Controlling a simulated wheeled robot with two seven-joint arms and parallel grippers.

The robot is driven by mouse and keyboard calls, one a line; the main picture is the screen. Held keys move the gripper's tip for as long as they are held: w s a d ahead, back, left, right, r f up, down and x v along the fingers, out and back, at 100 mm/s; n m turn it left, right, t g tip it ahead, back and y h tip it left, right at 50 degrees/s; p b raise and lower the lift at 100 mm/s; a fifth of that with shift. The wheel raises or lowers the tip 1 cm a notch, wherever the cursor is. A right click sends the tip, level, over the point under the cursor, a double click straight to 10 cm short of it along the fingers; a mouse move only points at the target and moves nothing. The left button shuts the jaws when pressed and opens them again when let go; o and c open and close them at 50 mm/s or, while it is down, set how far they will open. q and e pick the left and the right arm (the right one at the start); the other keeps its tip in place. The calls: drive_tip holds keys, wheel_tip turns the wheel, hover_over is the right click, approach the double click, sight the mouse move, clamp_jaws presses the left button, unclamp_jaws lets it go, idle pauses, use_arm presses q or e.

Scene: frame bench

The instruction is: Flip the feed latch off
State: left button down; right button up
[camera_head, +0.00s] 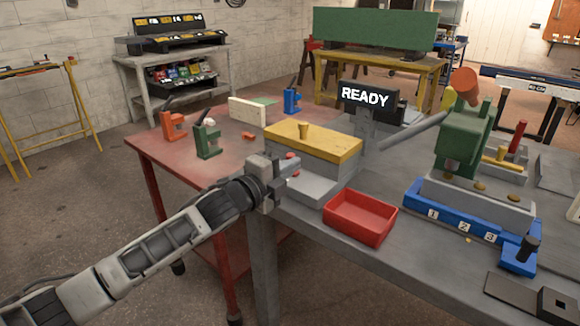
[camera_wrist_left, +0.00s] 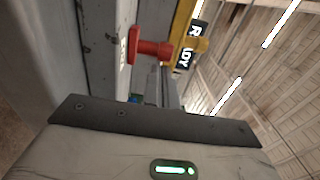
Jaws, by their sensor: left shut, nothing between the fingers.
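A grey box with a yellow top (camera_head: 315,138) stands on the near left of the grey bench. Two small red parts show on its front side, one of them a red knob (camera_head: 290,155). In the left wrist view a red lever-like part (camera_wrist_left: 150,48) sticks out from a grey face, with a white label beside it. I cannot tell from its label whether it is the feed latch. My left gripper (camera_head: 285,172) is shut and empty, close in front of the box and partly covering its front. Contact with a red part cannot be made out. My right gripper is not in view.
A red tray (camera_head: 361,217) sits right of my left gripper. A blue numbered fixture (camera_head: 460,212) and a green press (camera_head: 464,145) stand farther right. A sign reading READY (camera_head: 366,97) stands behind the box. A red table (camera_head: 190,175) with small clamps adjoins at left.

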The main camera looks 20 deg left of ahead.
use_arm(q)
drive_tip(key=w+a, duration=0.1)
drive_tip(key=a, duration=0.1)
drive_tip(key=w+a+p, duration=0.1)
drive_tip(key=a, duration=0.2)
drive_tip(key=w+a, duration=0.1)
drive_tip(key=a, duration=0.2)
drive_tip(key=s+d, duration=0.1)
drive_tip(key=s+d+p, duration=0.1)
drive_tip(key=d, duration=0.1)
drive_tip(key=shift+d, duration=0.2)
drive_tip(key=b+v, duration=0.1)
drive_tip(key=v, duration=0.9)
drive_tip(key=shift+s, duration=0.25)
drive_tip(key=shift+d, duration=0.1)
drive_tip(key=s+d+f+n+g+y, duration=0.1)
drive_tip(key=s+d+f+n+g, duration=0.1)
drive_tip(key=s+d+f+n, duration=0.2)
drive_tip(key=s+d+f+n+g+y, duration=0.1)
drive_tip(key=s+d+f+n+g, duration=0.1)
drive_tip(key=s+d+f+n, duration=0.3)
drive_tip(key=s+d+f+n+g+y, duration=0.1)
drive_tip(key=s+d+f+n, duration=0.3)
drive_tip(key=s+f+n, duration=0.7)
drive_tip(key=s+f+g, duration=0.1)
drive_tip(key=s+f, duration=0.1)
drive_tip(key=s, duration=0.1)
drive_tip(key=shift+s+d, duration=0.25)
drive_tip(key=shift+d, duration=0.05)
